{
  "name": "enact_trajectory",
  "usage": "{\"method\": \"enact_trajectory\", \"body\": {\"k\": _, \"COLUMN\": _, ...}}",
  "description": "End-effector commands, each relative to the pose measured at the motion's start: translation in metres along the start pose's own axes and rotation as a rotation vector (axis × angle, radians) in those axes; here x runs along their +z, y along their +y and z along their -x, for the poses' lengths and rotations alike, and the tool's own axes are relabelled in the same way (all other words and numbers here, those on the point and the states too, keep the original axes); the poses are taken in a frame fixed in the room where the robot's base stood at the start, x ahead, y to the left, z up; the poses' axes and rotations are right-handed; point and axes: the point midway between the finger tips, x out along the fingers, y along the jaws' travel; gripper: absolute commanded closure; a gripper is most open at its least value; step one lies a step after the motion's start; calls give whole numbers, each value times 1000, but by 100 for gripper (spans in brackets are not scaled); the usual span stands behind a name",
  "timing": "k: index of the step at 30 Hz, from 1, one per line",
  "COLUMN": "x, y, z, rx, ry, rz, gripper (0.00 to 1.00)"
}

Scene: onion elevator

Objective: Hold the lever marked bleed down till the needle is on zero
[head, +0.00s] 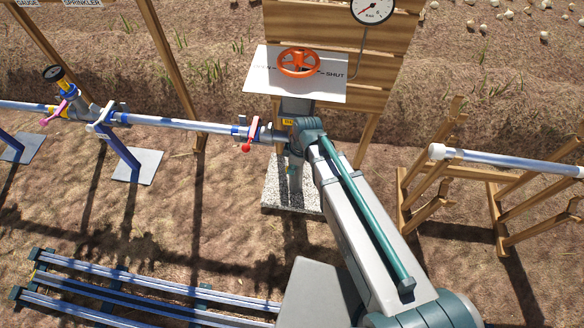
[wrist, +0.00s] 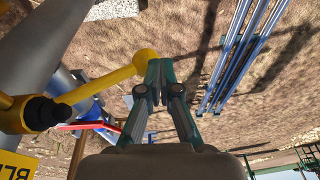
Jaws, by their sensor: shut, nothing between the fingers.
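The yellow bleed lever (wrist: 98,84) runs up and right in the wrist view from a dark pivot to a round ball end (wrist: 147,62). A yellow plate (wrist: 18,166) with the letters "BL" shows at the lower left; part of it also shows in the head view (head: 288,122). My gripper (wrist: 158,82) has its fingers together, with the tips right beside the ball; I cannot tell whether they touch it. In the head view my arm hides the lever. A white gauge (head: 373,9) is cut by the top edge, and its needle reading is too small to tell.
An orange handwheel (head: 299,62) stands over a white plate (head: 330,88) marked SHUT. Wooden trestles (head: 430,205) stand right. Blue pipes (head: 130,297) lie on the ground at the lower left.

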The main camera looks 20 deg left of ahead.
Motion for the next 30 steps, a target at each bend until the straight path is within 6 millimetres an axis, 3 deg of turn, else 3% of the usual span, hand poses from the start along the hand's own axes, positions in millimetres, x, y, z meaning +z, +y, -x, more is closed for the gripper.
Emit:
{"method": "enact_trajectory", "body": {"k": 18, "x": 0, "y": 1, "z": 0, "rx": 1, "ry": -1, "rz": 0, "gripper": 100}}
{"method": "enact_trajectory", "body": {"k": 23, "x": 0, "y": -5, "z": 16, "rx": 3, "ry": 0, "rz": -1, "gripper": 100}}
{"method": "enact_trajectory", "body": {"k": 30, "x": 1, "y": -21, "z": 55, "rx": 7, "ry": 2, "rz": -4, "gripper": 100}}
